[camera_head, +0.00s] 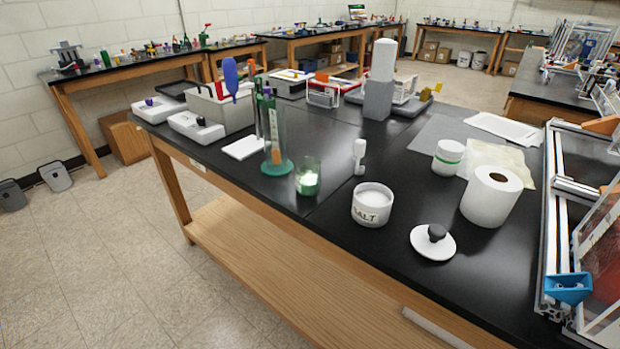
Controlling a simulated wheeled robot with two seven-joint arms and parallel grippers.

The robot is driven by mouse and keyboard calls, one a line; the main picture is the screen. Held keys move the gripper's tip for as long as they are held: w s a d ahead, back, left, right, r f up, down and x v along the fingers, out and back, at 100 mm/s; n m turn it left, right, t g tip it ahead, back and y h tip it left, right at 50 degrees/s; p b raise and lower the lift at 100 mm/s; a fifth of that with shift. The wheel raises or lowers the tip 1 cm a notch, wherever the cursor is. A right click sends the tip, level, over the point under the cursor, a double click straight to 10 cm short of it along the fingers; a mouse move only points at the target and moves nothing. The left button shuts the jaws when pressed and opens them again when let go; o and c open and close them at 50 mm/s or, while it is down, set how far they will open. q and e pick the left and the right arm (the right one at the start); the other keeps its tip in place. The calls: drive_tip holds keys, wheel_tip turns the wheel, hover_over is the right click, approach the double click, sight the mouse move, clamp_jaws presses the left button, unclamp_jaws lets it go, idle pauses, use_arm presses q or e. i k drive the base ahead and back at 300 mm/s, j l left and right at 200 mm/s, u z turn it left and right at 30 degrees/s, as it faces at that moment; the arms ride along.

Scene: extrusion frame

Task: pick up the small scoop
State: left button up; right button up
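No object is clearly recognisable as the small scoop. A small white item (359,156) with a wider top and narrow lower part stands on the black bench, behind the salt jar; it may be the scoop, but I cannot tell. A blue paddle-shaped item (230,75) sticks up from the grey bin (222,110) at the back left; its lower end is hidden. The open white jar (371,212) marked SALT holds white grains. Its apparent lid (433,243), with a black knob, lies to its right. Neither of my grippers is in view.
On the black bench (330,265) stand a green glass (308,180), a tall clear cylinder (274,145) with green base, a green-banded jar (447,157) and a paper roll (491,196). A metal extrusion frame (553,220) with a blue part (568,288) borders the right. The front strip is clear.

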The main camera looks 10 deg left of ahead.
sight(359, 149)
drive_tip(key=i+j+z, duration=0.1)
drive_tip(key=j+z, duration=0.2)
drive_tip(key=z, duration=0.15)
drive_tip(key=j+z, duration=0.3)
drive_tip(key=z, duration=0.15)
drive_tip(key=j+z, duration=0.3)
drive_tip(key=z, duration=0.15)
drive_tip(key=i+j, duration=0.05)
